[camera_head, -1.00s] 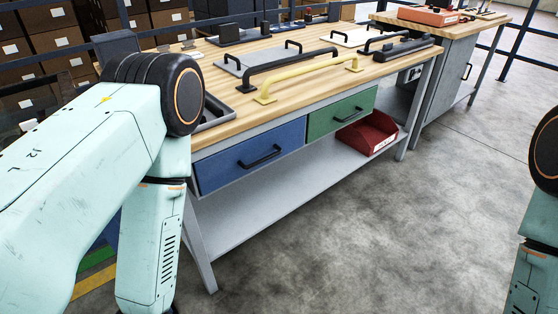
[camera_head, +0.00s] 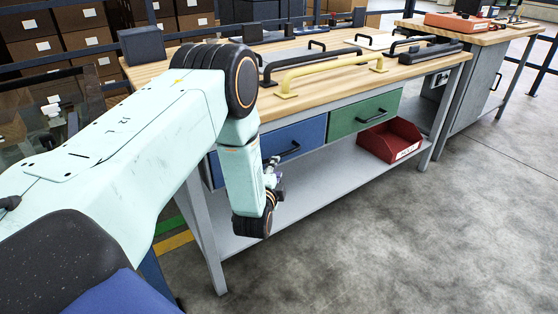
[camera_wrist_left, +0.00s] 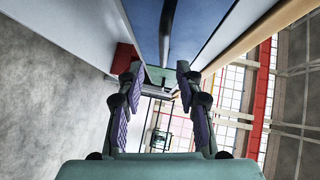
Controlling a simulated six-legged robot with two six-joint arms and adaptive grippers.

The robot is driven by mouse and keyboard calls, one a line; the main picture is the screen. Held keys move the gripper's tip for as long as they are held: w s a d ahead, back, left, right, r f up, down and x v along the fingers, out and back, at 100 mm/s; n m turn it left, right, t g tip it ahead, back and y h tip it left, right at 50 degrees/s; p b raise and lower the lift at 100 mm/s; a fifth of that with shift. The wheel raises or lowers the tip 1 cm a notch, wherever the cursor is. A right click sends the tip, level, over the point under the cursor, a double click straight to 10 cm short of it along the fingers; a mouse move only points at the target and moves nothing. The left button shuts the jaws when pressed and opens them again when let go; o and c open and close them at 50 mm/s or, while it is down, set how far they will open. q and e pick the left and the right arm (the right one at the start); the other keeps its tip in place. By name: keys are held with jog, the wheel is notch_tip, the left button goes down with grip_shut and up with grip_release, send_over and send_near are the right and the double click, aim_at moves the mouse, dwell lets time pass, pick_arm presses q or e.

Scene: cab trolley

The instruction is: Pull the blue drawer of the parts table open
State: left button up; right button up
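The blue drawer (camera_head: 302,133) sits under the left part of the parts table (camera_head: 352,92), and its front looks flush with the green drawer beside it. Its black bar handle (camera_head: 289,150) shows just right of my left arm, which hides the drawer's left part. My left gripper (camera_head: 273,172) is in front of the drawer, small and partly hidden by my arm. In the left wrist view, my left gripper (camera_wrist_left: 158,72) has its two fingers spread and empty. The dark handle (camera_wrist_left: 165,35) runs ahead between the finger lines, against the blue front (camera_wrist_left: 145,18). My right gripper is out of view.
The green drawer (camera_head: 364,113) is right of the blue one. A red bin (camera_head: 391,141) stands on the lower shelf (camera_head: 310,174). A yellow bar handle (camera_head: 330,71) lies on the tabletop. The grey floor (camera_head: 400,250) in front is clear.

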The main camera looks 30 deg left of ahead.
aim_at(280, 154)
pick_arm(q)
jog(key=b+x, duration=0.1)
jog(key=x, duration=0.2)
jog(key=b+x, duration=0.2)
jog(key=x, duration=0.2)
jog(key=shift+w+a+r, duration=0.1)
jog(key=shift+w+a, duration=0.05)
jog(key=shift+a, duration=0.15)
jog(key=shift+w+r, duration=0.15)
jog(key=shift+w, duration=0.15)
jog(key=shift+c, duration=0.2)
grip_shut()
